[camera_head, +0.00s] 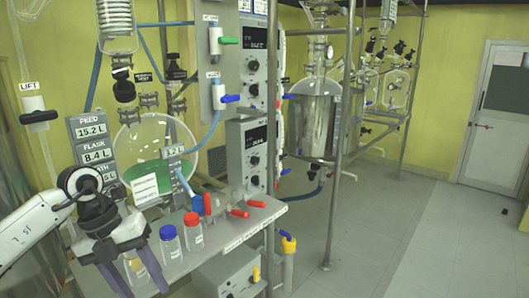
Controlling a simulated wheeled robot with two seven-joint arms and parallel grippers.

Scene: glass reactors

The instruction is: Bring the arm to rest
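My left arm (32,228) reaches in from the left edge. My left gripper (140,284) points down at the lower left, in front of the grey shelf (240,227). Its two dark fingers are spread apart. A small bottle with yellowish contents (136,266) shows in the gap between the fingers, partly covered; I cannot tell whether it is between them or behind them. No object is clearly gripped. My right gripper is out of view.
A blue-capped bottle (170,243) and a red-capped bottle (193,232) stand just right of the gripper. Red-handled valves (238,212) are farther right. A round flask with green liquid (150,150) is behind. Open floor (400,230) lies at right.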

